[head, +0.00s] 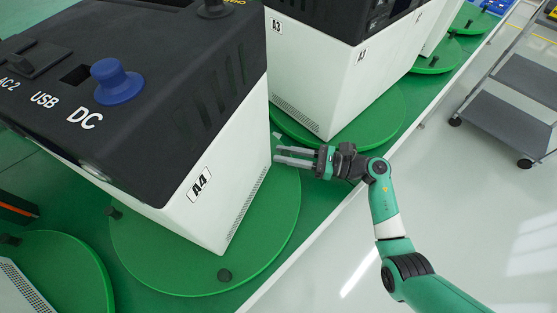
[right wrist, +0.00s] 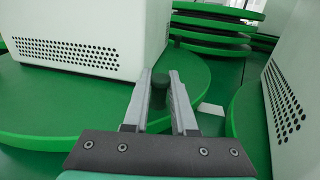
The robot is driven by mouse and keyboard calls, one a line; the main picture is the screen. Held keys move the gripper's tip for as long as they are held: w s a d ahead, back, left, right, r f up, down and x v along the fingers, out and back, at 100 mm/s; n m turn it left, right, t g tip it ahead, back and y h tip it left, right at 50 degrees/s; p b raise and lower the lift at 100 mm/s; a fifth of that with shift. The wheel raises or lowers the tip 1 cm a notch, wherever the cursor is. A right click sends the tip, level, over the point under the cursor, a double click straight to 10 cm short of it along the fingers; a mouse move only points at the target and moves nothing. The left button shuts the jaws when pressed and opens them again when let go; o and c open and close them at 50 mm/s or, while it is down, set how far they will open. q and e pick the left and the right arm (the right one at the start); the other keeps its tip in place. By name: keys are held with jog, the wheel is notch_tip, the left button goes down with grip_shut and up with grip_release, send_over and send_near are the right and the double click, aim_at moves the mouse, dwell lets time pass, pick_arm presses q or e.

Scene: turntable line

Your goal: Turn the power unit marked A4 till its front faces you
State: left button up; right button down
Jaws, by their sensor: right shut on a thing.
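The power unit A4 (head: 215,165) is a white box with a black top, on a round green turntable (head: 270,222). Its A4 label, and a top face with DC, USB and AC2 markings and a blue knob, show in the head view. My right gripper (head: 277,156) is at the turntable's far right edge, beside the unit. In the right wrist view its fingers (right wrist: 163,82) are shut around a dark upright peg (right wrist: 159,90) at the turntable rim. A4's white vented side (right wrist: 90,35) stands left of them. My left gripper is not in view.
Unit A3 (head: 320,70) stands on its own turntable (head: 385,110) close behind my right gripper. Other dark pegs (head: 224,275) stand on A4's turntable. Another turntable (head: 60,265) is at the lower left. A grey cart (head: 505,125) stands on the open floor at right.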

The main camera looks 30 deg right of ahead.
jog(key=c, duration=0.7)
grip_release()
jog(key=shift+a, duration=0.15)
jog(key=shift+c, duration=0.2)
jog(key=shift+s+d, duration=0.15)
jog(key=shift+d, duration=0.1)
jog(key=p+v, duration=0.2)
jog(key=v, duration=0.8)
jog(key=shift+s+d, duration=0.35)
jog(key=shift+s, duration=0.1)
